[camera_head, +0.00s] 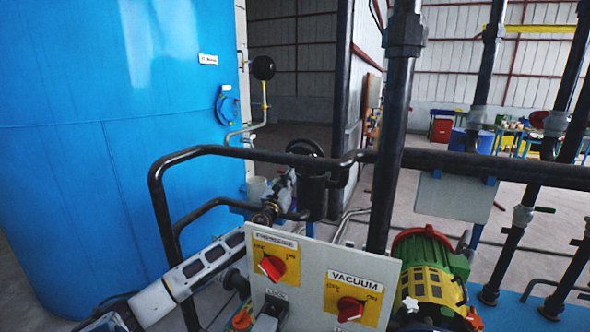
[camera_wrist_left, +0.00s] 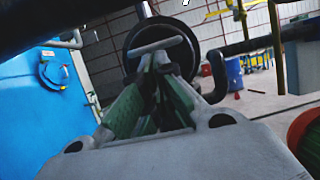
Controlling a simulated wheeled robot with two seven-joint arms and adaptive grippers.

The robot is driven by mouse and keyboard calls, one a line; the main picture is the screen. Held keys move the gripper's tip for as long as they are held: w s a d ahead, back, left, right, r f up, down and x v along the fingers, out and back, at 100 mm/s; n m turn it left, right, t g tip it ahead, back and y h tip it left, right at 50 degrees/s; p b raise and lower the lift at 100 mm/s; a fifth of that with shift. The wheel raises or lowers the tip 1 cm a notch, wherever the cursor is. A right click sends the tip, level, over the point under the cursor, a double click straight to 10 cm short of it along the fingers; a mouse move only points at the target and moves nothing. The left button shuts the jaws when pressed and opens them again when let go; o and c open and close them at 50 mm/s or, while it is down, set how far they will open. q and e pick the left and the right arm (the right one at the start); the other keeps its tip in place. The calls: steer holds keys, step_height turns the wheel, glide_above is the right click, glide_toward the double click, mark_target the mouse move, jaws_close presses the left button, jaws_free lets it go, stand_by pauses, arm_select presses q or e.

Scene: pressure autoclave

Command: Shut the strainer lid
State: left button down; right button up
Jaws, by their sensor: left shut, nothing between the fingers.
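The strainer (camera_head: 314,196) is a dark upright body behind the control panel, partly hidden by pipes. A round black part that looks like its lid (camera_head: 304,147) shows at its top; I cannot tell its exact tilt. In the left wrist view the round dark lid (camera_wrist_left: 131,45) stands just beyond my fingertips, with a pale bar across its front. My left gripper (camera_head: 286,186) is beside the strainer, left of it, shut and empty. In the left wrist view its green-padded fingers (camera_wrist_left: 158,62) come together in front of the lid; contact is unclear. My right gripper is out of view.
A black pipe rail (camera_head: 230,152) runs above my left arm and across the view. A panel with red knobs (camera_head: 315,263) stands in front. A large blue tank (camera_head: 110,130) fills the left. A green and yellow motor (camera_head: 425,275) sits right of the panel.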

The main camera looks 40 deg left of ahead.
arm_select(q)
steer(key=shift+p+x, duration=0.4)
steer(key=shift+x, duration=2)
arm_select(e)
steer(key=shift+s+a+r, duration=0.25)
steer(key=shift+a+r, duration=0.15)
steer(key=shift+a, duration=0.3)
arm_select(q)
steer(key=shift+w, duration=0.1)
steer(key=shift+a, duration=0.1)
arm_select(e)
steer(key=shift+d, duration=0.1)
arm_select(q)
steer(key=shift+w+a+r+p, duration=0.2)
steer(key=shift+w+r+p, duration=0.15)
steer(key=shift+w+r, duration=0.25)
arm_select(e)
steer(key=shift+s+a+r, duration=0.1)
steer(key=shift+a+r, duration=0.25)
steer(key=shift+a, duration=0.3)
